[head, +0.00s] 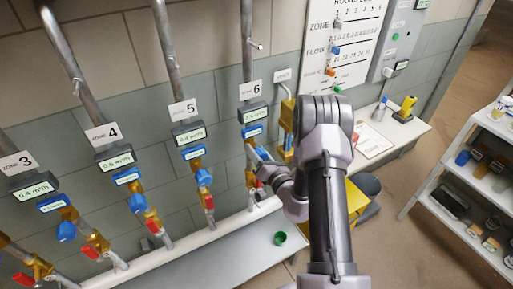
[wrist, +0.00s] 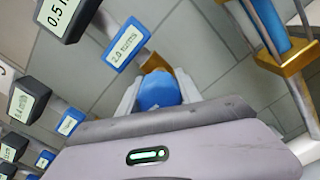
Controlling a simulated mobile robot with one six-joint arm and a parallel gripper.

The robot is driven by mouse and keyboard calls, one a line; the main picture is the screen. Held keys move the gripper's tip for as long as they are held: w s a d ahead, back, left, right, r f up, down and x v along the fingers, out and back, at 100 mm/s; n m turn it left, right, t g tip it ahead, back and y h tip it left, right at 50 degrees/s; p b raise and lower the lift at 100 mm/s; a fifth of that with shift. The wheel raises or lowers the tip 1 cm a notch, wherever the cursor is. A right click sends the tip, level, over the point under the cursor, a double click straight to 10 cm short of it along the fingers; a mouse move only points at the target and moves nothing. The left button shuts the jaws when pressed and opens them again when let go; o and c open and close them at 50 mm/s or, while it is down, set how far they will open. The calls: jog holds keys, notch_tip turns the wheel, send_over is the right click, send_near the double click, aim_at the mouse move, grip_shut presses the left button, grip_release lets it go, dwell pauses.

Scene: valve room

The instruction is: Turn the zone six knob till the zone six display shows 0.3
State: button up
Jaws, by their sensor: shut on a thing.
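The zone six pipe carries a white "6" sign (head: 250,90) in the head view. Below it is the dark zone six display (head: 253,113), too small to read surely there. In the wrist view this display (wrist: 63,14) reads 0.5, with its unit cut off by the frame edge. A blue plate reading 2.0 (wrist: 125,45) sits below the display. The blue zone six knob (wrist: 158,92) lies between the fingers of my gripper (wrist: 156,95), which is shut on it. In the head view my gripper (head: 262,158) reaches the zone six pipe, and the knob is mostly hidden.
The zone 5 (head: 188,133), zone 4 (head: 116,160) and zone 3 (head: 34,188) displays stand to the left, with blue knobs and red handles below. A yellow and blue fitting (head: 287,125) is close on the right. A green cup (head: 280,238) is on the bench below.

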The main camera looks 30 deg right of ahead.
jog(key=shift+m+p, duration=0.5)
jog(key=shift+m, duration=0.3)
jog(key=o, duration=1.4)
jog(key=shift+c, duration=0.2)
jog(key=s+p, duration=0.1)
jog(key=s, duration=1.6)
jog(key=shift+s+d, duration=0.25)
